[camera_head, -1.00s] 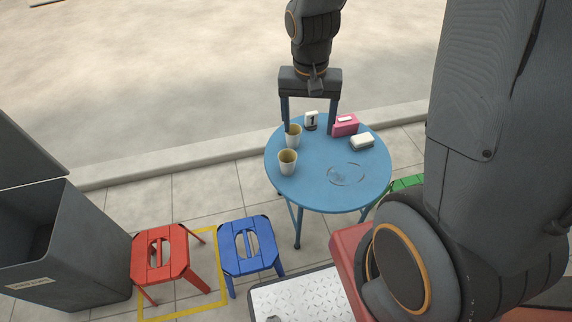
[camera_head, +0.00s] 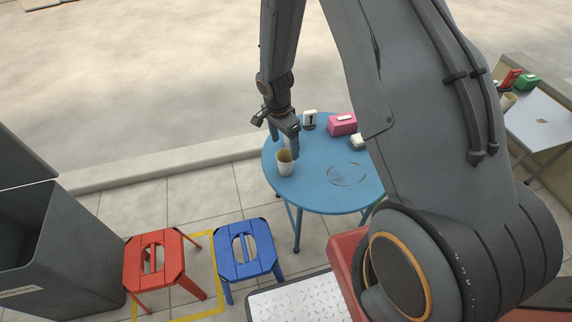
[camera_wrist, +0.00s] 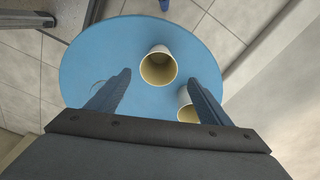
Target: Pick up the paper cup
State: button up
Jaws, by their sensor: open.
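Two pale paper cups with yellowish insides stand on the round blue table (camera_head: 318,188). The nearer cup (camera_head: 285,169) stands near the table's left edge; in the wrist view this cup (camera_wrist: 158,70) appears ahead, between the fingertips. The other cup (camera_wrist: 187,112) is partly covered by the right finger in the wrist view and mostly hidden behind my gripper in the head view. My gripper (camera_head: 284,143) is open and empty, above and just behind the nearer cup. It also shows in the wrist view (camera_wrist: 159,80). I cannot tell whether a finger touches either cup.
A number sign (camera_head: 309,119), a pink box (camera_head: 342,124) and a white item (camera_head: 358,141) are at the table's back and right. A red stool (camera_head: 154,262), a blue stool (camera_head: 245,250) and a grey bin (camera_head: 50,250) stand at the left. The table's front is clear.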

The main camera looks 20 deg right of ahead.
aim_at(286, 156)
jog(key=shift+d+f+p, duration=0.15)
jog(key=shift+f+p, duration=0.1)
jog(key=shift+f, duration=1.35)
jog(key=shift+d+f+p, duration=0.1)
jog(key=shift+f+p, duration=0.1)
jog(key=shift+f, duration=1.4)
jog(key=c, duration=1)
